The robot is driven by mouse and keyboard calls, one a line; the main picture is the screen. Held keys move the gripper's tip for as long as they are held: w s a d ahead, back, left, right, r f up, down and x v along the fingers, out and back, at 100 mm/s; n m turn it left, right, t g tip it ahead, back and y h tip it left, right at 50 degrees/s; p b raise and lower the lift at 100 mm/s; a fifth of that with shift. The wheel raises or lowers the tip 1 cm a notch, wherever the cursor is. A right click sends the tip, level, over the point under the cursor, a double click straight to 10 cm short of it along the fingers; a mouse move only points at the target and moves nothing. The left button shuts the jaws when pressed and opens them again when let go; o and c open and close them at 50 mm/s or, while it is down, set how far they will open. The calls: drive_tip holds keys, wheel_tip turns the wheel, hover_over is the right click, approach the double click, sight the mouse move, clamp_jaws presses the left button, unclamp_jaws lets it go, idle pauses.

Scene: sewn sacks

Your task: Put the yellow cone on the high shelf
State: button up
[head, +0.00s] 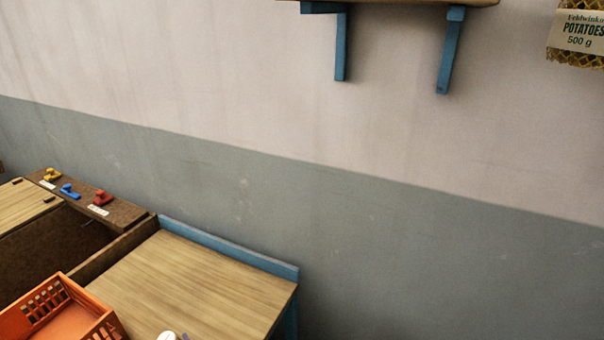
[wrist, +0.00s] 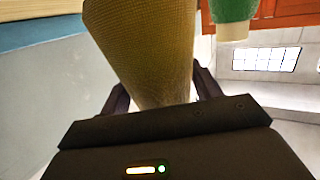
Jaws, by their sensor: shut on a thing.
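My gripper (wrist: 160,100) shows only in the wrist view. It is shut on a dull yellow, woven-looking cone (wrist: 145,45), which is narrow between the fingers and widens away from them. The cone's far end is cut off by the frame. Neither my gripper nor the cone shows in the head view. A high wooden shelf (head: 400,2) on blue brackets (head: 450,50) is at the top of the head view. Only its front edge and underside show, so its top is hidden.
A wooden worktop (head: 190,285) with a blue back edge stands below, with an orange crate (head: 60,315) at its left. Small coloured hooks (head: 100,198) sit on a brown ledge. A potato net (head: 578,35) is at upper right. A green thing (wrist: 233,10) is near the cone.

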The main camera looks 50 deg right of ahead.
sight(179, 338)
drive_tip(key=r+p, duration=0.1)
drive_tip(key=d+r+p, duration=0.1)
drive_tip(key=p, duration=0.1)
drive_tip(key=shift+w+r+n+y, duration=0.15)
drive_tip(key=shift+n+y, duration=0.15)
drive_tip(key=shift+y, duration=0.1)
drive_tip(key=p, duration=0.2)
drive_tip(key=d+r+y+p, duration=0.1)
drive_tip(key=p, duration=0.2)
drive_tip(key=shift+d+r+n, duration=0.2)
drive_tip(key=shift+d+n, duration=0.1)
drive_tip(key=shift+s+d+y+p, duration=0.35)
drive_tip(key=shift+s+y+p, duration=0.1)
drive_tip(key=shift+p, duration=0.6)
drive_tip(key=shift+f, duration=0.1)
drive_tip(key=shift+w, duration=0.1)
